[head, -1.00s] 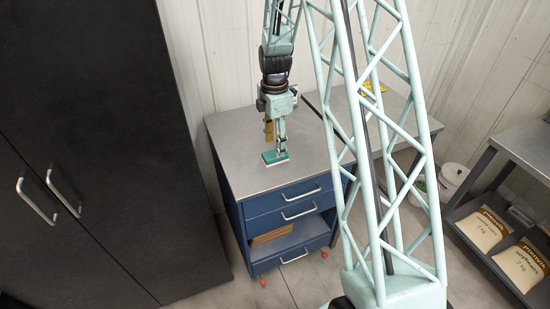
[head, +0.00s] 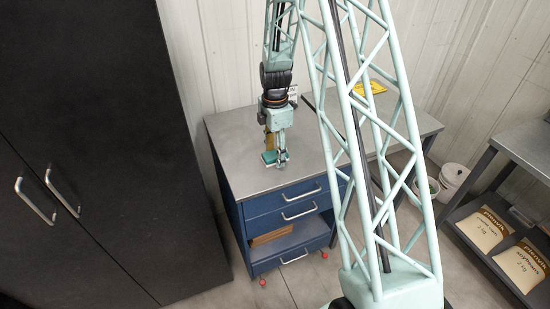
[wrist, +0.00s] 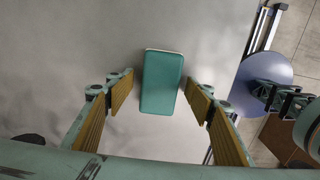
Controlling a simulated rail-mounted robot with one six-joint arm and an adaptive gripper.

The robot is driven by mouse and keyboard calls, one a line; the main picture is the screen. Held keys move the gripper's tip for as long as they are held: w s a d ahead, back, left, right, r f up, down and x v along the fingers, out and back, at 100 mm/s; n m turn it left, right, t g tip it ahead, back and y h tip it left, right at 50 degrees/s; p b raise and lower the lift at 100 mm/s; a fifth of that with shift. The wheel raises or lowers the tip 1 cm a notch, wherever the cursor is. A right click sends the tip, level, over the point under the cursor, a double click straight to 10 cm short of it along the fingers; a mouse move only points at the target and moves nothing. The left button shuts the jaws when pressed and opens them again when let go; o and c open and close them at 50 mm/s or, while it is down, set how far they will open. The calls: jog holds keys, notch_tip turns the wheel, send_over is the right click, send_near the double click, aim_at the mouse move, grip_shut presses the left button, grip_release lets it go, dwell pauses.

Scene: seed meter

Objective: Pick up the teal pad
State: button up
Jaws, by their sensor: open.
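The teal pad (wrist: 163,82) is a small rounded block with a pale edge, lying flat on the grey cabinet top (wrist: 60,60). In the head view the pad (head: 269,158) is partly hidden by my gripper (head: 276,156), which is close to it. In the wrist view my gripper (wrist: 160,92) is open, with one yellow-lined finger on each side of the pad. A gap shows between each finger and the pad. I cannot tell how high the fingertips are above the surface.
The cabinet (head: 290,207) is blue with drawers. A tall black cupboard (head: 80,130) stands to its left. A yellow item (head: 368,87) lies at the back right. A shelf (head: 520,150) with labelled bags (head: 485,230) is at the far right. The cabinet top around the pad is mostly clear.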

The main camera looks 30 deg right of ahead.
aim_at(275, 154)
jog(key=shift+c, duration=0.3)
jog(key=c, duration=0.9)
jog(key=shift+r, duration=0.25)
jog(key=shift+r, duration=1.5)
jog(key=s+a, duration=0.2)
jog(key=s, duration=0.2)
jog(key=s+a+r, duration=0.1)
jog(key=s+a, duration=0.1)
jog(key=s, duration=0.3)
jog(key=s+a, duration=0.2)
jog(key=s, duration=0.3)
jog(key=shift+s+a+r, duration=0.25)
jog(key=shift+a, duration=0.1)
jog(key=shift+o, duration=1)
jog(key=shift+c, duration=0.6)
